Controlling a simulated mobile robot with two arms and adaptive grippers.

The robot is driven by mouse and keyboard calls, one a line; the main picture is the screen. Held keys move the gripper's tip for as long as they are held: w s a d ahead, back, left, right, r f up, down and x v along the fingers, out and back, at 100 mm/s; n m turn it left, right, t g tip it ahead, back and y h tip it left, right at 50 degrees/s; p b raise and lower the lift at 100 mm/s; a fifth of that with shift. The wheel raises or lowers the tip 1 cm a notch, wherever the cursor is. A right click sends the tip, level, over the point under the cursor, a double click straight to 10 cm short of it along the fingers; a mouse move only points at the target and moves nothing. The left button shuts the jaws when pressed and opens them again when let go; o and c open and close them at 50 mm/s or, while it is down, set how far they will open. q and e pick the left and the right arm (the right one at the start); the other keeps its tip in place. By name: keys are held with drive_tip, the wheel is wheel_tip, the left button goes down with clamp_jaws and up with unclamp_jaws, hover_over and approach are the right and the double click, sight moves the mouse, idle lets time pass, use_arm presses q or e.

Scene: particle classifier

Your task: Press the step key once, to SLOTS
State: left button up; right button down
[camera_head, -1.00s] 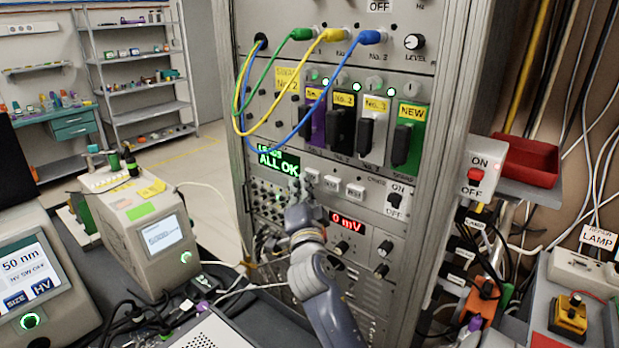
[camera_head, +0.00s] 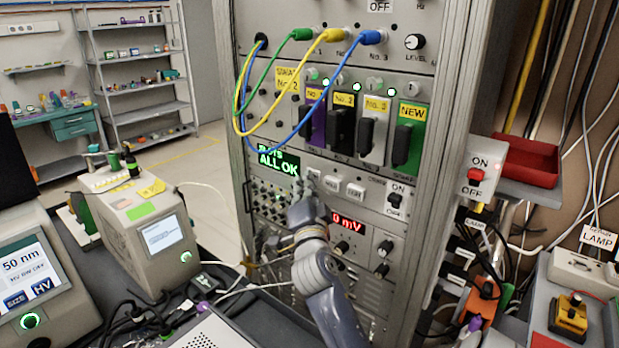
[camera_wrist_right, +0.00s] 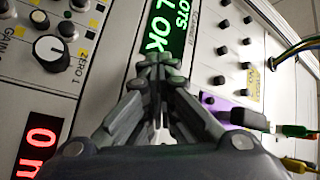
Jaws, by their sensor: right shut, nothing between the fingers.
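The green display (camera_head: 278,163) on the rack's front reads ALL OK, with an upper word that looks like SLOTS; the wrist view shows the ends of both words on this display (camera_wrist_right: 167,30). A row of white keys sits right of it. The leftmost key (camera_head: 313,174), probably the step key, is partly hidden by my right gripper (camera_head: 309,184). In the wrist view the right gripper (camera_wrist_right: 160,62) is shut and empty, its tips at the display's lower end. I cannot tell whether the tips touch the key. My left gripper is out of view.
Yellow, green and blue leads (camera_head: 318,100) loop in front of the rack above the gripper. Several slot modules (camera_head: 375,130) stick out there. A red 0 mV display (camera_head: 348,223) and knobs lie below the keys. A mains switch (camera_head: 397,195) is to the right.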

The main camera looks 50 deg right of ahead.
drive_tip(key=shift+s+a+b, duration=0.15)
drive_tip(key=shift+a+b, duration=0.2)
drive_tip(key=shift+a, duration=0.85)
drive_tip(key=shift+a+f, duration=0.1)
drive_tip(key=shift+s+a+b, duration=0.2)
drive_tip(key=shift+a+b, duration=0.8)
drive_tip(key=shift+a, duration=1.45)
